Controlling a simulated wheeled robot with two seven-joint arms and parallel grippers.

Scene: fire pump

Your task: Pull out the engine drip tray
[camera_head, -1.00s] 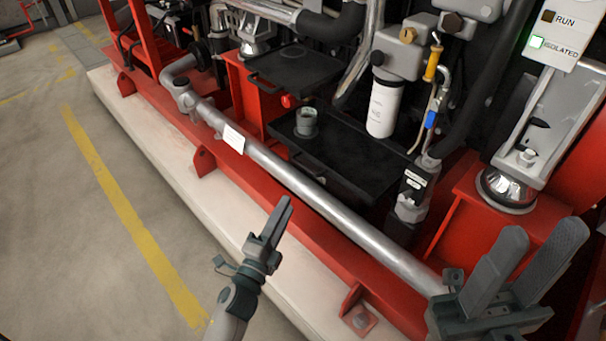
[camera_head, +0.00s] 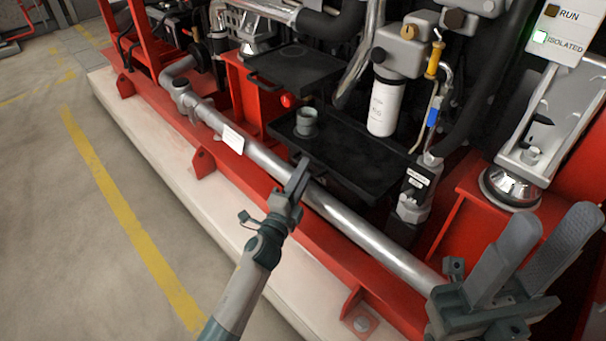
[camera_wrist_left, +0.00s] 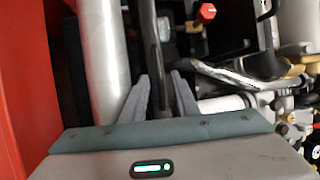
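Two flat black trays sit in the red frame: a lower one (camera_head: 350,165) behind the silver pipe, and an upper one (camera_head: 300,66) further back with a bar handle at its front. I cannot tell from a label which is the engine drip tray. A grey cup (camera_head: 306,122) stands on the lower tray. My left gripper (camera_head: 301,170) is over the pipe at the lower tray's front edge. In the left wrist view its fingers (camera_wrist_left: 160,82) are apart, with a dark bar between them. My right gripper (camera_head: 552,222) is open and empty at lower right.
The silver pipe (camera_head: 350,232) with a white tag (camera_head: 233,139) runs along the front of the red base. A white filter canister (camera_head: 385,108) and a valve with a blue handle (camera_head: 432,118) stand right of the trays.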

